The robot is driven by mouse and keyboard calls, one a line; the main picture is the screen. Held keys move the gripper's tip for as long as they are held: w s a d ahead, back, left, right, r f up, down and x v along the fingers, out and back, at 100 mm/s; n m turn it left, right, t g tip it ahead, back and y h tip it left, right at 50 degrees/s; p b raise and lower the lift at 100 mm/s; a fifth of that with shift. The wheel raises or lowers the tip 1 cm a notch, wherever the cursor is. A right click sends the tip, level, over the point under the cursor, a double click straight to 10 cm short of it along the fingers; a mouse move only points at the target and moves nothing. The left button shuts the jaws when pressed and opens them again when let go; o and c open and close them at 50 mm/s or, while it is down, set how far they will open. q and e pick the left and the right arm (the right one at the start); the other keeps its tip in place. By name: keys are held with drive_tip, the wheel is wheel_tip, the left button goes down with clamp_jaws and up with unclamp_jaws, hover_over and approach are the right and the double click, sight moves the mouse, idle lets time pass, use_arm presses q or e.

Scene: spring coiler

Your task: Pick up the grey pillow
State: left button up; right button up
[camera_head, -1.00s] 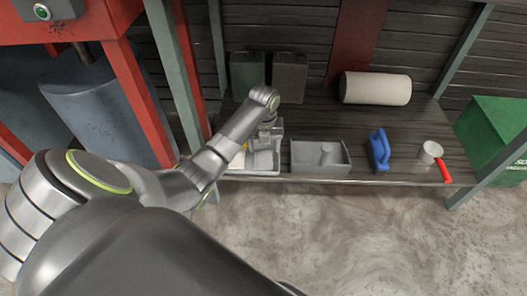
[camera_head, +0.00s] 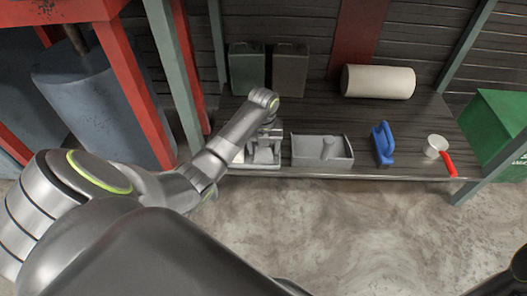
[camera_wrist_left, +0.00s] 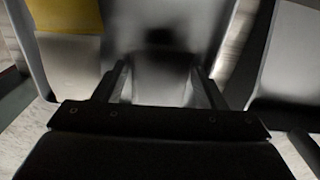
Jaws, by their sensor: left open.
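A smooth grey piece (camera_head: 263,157), which looks like the grey pillow, lies in the left grey tray near the shelf's front edge. In the left wrist view the grey piece (camera_wrist_left: 160,35) fills the space between and beyond the fingers, with a dark shadow on it. My left gripper (camera_head: 265,140) points down over this tray. Its fingers (camera_wrist_left: 158,80) are open, one on each side of the piece; I cannot tell whether they touch it. My arm hides part of the tray.
A yellow piece (camera_wrist_left: 68,15) lies just left of the grey one. A second grey tray (camera_head: 308,161) with an upright cylinder stands close on the right. Further right are a blue tool (camera_head: 381,145) and a red-handled cup (camera_head: 436,146). Two canisters (camera_head: 289,68) and a pale roll (camera_head: 378,82) stand behind.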

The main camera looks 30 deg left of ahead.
use_arm(q)
drive_tip(key=c, duration=0.7)
drive_tip(key=shift+r, duration=0.2)
